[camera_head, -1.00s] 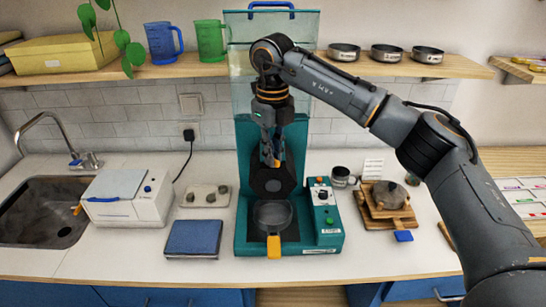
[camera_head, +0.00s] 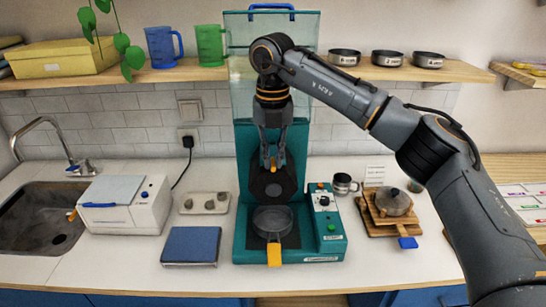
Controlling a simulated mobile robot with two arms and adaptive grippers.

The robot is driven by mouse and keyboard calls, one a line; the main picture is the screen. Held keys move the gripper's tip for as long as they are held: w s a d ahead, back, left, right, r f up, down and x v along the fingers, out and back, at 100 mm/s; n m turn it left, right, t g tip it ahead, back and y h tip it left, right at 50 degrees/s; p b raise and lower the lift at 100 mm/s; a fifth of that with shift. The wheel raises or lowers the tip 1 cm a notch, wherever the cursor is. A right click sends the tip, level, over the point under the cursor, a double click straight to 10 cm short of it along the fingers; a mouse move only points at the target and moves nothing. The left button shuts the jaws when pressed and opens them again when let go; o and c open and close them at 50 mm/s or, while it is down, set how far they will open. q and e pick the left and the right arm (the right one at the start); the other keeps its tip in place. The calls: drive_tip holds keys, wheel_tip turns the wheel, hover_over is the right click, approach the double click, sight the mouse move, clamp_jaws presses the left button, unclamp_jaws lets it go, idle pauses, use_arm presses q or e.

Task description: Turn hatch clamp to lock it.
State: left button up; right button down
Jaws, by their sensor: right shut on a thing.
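The teal machine (camera_head: 241,200) stands in the middle of the counter with a clear upper hood. A small orange piece, which looks like the hatch clamp (camera_head: 273,163), shows at the hatch's upper edge. My right gripper (camera_head: 272,161) points down in front of the machine, its two fingers either side of this orange piece and shut on it. The fingers partly hide the clamp, so its exact angle is hard to tell. My left gripper is not in view.
A grey pan (camera_head: 272,218) with an orange handle sits low in the machine. A control panel (camera_head: 324,210) is at its right. A blue pad (camera_head: 191,246), a white box (camera_head: 125,212) and a pot (camera_head: 393,203) on wooden boards stand around. A shelf (camera_head: 450,67) runs above.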

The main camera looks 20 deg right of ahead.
sight(273, 162)
drive_tip(key=shift+r, duration=0.1)
idle(0.4)
drive_tip(key=c, duration=1.4)
unclamp_jaws()
wheel_tip(273, 162, up, 12)
drive_tip(key=shift+f, duration=0.1)
